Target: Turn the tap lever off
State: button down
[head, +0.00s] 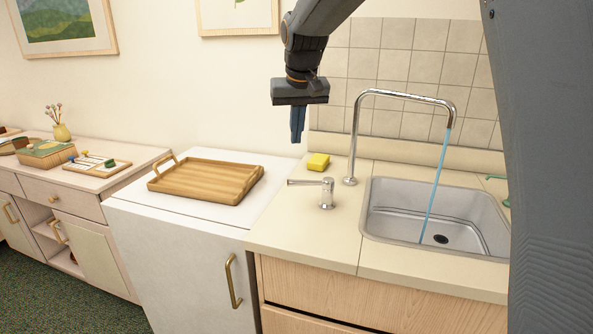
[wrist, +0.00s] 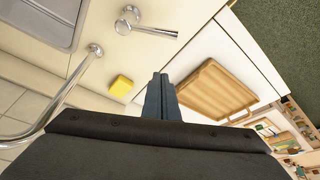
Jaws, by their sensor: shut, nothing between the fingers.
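The chrome tap spout (head: 353,130) rises behind the sink (head: 375,215) and bends over it. A blue stream of water (head: 434,190) runs from its end into the basin. Left of the sink stands a short chrome post with a lever (head: 305,183) pointing left; the lever also shows at the top of the wrist view (wrist: 160,34). My gripper (head: 297,140) is shut and empty, pointing down above the back of the counter, higher than the lever and apart from it. Its closed fingers (wrist: 160,77) show in the wrist view.
A yellow sponge (head: 318,162) lies on the counter behind the lever. A wooden tray (head: 205,180) rests on the white cabinet to the left. A green item (head: 497,178) right of the sink is partly hidden by my body. The counter in front of the lever is clear.

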jog(key=shift+f, duration=0.1)
jog(key=p, duration=0.2)
send_over(311, 183)
jog(key=w+a, duration=0.4)
jog(key=w, duration=0.1)
notch_tip(311, 183, down, 9)
jog(key=shift+s+d+f+p, duration=0.15)
jog(key=shift+s+p, duration=0.1)
jog(key=shift+s, duration=0.35)
jog(key=shift+s+a+f+p, duration=0.1)
jog(key=shift+s+f+p, duration=0.1)
jog(key=shift+s, duration=0.35)
jog(key=shift+s+d+f+p, duration=0.15)
jog(key=shift+s+p, duration=0.1)
jog(key=shift+s, duration=0.35)
jog(key=shift+s, duration=0.1)
